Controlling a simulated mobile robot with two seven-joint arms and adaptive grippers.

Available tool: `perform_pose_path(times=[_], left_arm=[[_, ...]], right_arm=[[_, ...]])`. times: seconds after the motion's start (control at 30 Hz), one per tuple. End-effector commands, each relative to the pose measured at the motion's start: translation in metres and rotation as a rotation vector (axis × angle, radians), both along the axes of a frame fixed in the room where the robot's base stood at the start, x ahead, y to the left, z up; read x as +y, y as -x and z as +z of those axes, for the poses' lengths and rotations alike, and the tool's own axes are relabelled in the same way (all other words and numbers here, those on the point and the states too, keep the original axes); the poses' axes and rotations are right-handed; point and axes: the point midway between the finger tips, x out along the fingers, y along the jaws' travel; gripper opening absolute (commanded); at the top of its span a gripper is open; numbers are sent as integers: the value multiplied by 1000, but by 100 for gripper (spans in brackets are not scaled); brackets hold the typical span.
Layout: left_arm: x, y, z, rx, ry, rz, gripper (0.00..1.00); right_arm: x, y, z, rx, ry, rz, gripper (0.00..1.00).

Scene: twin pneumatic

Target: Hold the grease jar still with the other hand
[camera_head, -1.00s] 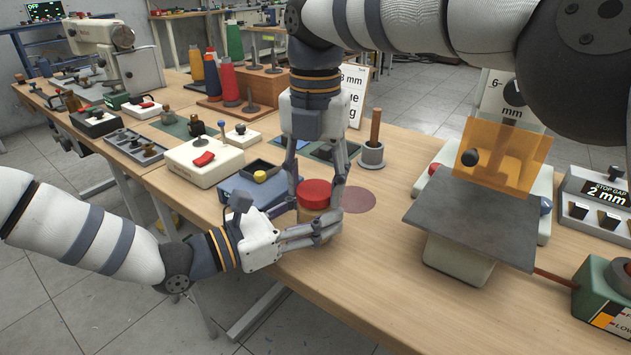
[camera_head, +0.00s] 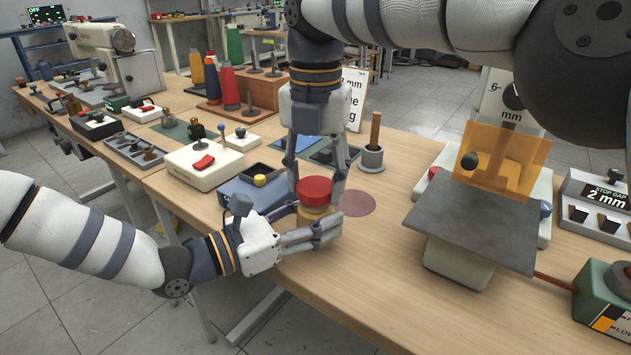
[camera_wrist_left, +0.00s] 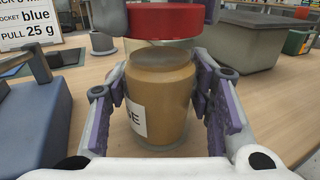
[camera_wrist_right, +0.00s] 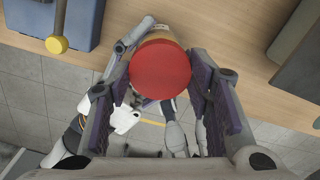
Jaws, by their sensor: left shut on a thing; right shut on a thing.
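The grease jar (camera_head: 313,213) is tan, upright at the table's front edge, with a white label showing in the left wrist view (camera_wrist_left: 158,95). My left gripper (camera_head: 316,222) is shut around its body from the side, one finger on each side. A red lid (camera_head: 314,190) is above the jar. My right gripper (camera_head: 316,196) comes from above and is shut on the lid, as the right wrist view shows (camera_wrist_right: 160,75). In the left wrist view a pale band lies between lid and jar body; I cannot tell whether it is neck or gap.
A blue box (camera_head: 255,193) stands just left of the jar. A reddish disc (camera_head: 357,204) lies flat to its right. A grey cup with a wooden handle (camera_head: 373,155) stands behind. A grey plate (camera_head: 473,222) on a fixture is at right. Table between is clear.

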Motion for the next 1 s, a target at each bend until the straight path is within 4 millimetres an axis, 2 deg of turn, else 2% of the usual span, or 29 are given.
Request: perform_pose_path(times=[0.27,0.53,0.8,1.0], left_arm=[[0,0,0,-1,1,0,0],[0,0,0,-1,1,0,0],[0,0,0,-1,1,0,0],[0,0,0,-1,1,0,0]], right_arm=[[1,0,9,0,-1,0,13],[0,0,10,0,-1,0,13],[1,0,46,-2,-2,0,13],[0,1,49,2,-1,1,13]])
